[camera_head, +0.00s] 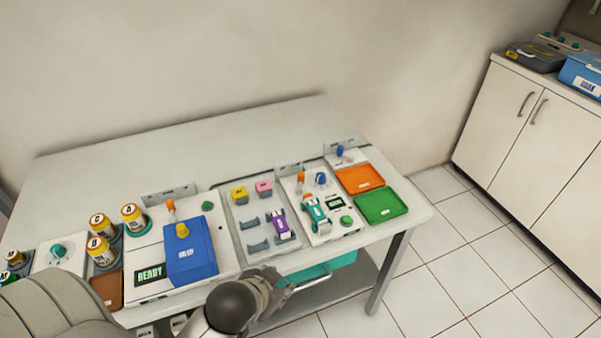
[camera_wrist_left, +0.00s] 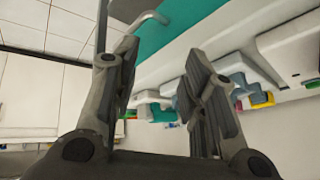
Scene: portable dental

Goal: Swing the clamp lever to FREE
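I cannot tell for sure which part is the clamp lever. On the white panel (camera_head: 347,228) at the right of the table are a small orange lever (camera_head: 300,187), a blue knob (camera_head: 321,178) and a teal and white piece (camera_head: 316,212). Another orange lever (camera_head: 171,206) stands behind the blue box (camera_head: 190,258), and a small blue lever (camera_head: 340,151) stands at the back right. Any FREE label is too small to read. My left gripper (camera_head: 268,284) is at the table's front edge, apart from these; its fingers are spread and empty in the left wrist view (camera_wrist_left: 160,62). My right gripper is not in view.
A teal drawer (camera_head: 322,271) with a metal handle (camera_head: 306,284) is under the table edge, close to my left gripper. Orange (camera_head: 360,169) and green trays (camera_head: 368,210) lie at the right. Several jars stand at the left. The table's back strip is clear.

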